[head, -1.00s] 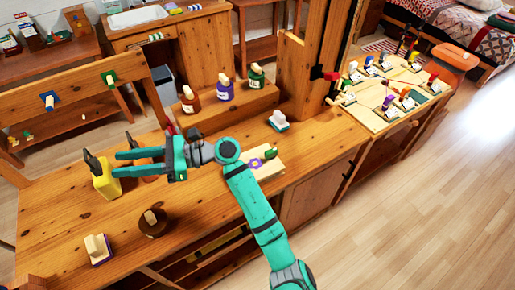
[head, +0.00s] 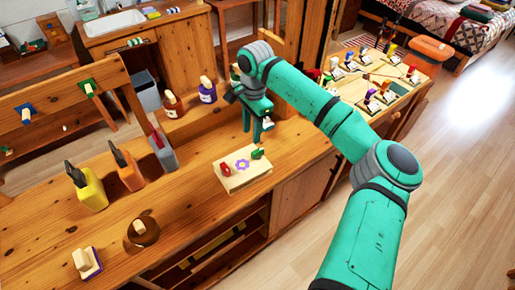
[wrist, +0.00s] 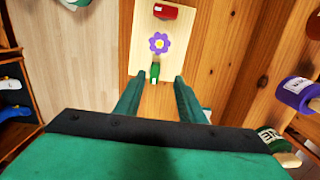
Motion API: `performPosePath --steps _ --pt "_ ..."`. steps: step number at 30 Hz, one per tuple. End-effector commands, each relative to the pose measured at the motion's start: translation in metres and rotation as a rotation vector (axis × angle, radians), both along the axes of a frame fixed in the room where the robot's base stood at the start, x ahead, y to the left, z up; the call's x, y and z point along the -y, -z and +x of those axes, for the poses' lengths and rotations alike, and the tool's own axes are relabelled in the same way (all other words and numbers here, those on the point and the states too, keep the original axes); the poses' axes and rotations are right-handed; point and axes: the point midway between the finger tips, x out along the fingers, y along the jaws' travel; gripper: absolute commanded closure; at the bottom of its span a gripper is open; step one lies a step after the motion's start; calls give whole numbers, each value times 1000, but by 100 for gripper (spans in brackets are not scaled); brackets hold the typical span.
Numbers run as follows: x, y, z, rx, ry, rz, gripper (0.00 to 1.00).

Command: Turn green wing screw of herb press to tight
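The herb press (head: 232,182) is a pale wooden board lying flat on the workbench, with a purple flower in its middle. Its green wing screw (head: 257,153) is at the far right end and a red wing screw (head: 225,168) at the left. In the wrist view, the green screw (wrist: 155,72) is at the board's near edge, with the red one at its far edge. My gripper (head: 256,130) points down above the bench, behind the press in the head view. In the wrist view, its open fingers (wrist: 158,88) are apart and empty, with the green screw just beyond and between their tips.
The bench just left of the press is clear.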

Motion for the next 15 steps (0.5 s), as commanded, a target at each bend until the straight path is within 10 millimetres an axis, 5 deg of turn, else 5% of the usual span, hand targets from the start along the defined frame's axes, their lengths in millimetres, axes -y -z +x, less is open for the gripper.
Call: performPosePath --steps 7,15 --pt "21 2 6 11 6 -56 64" --pt "19 47 5 9 5 -52 64"
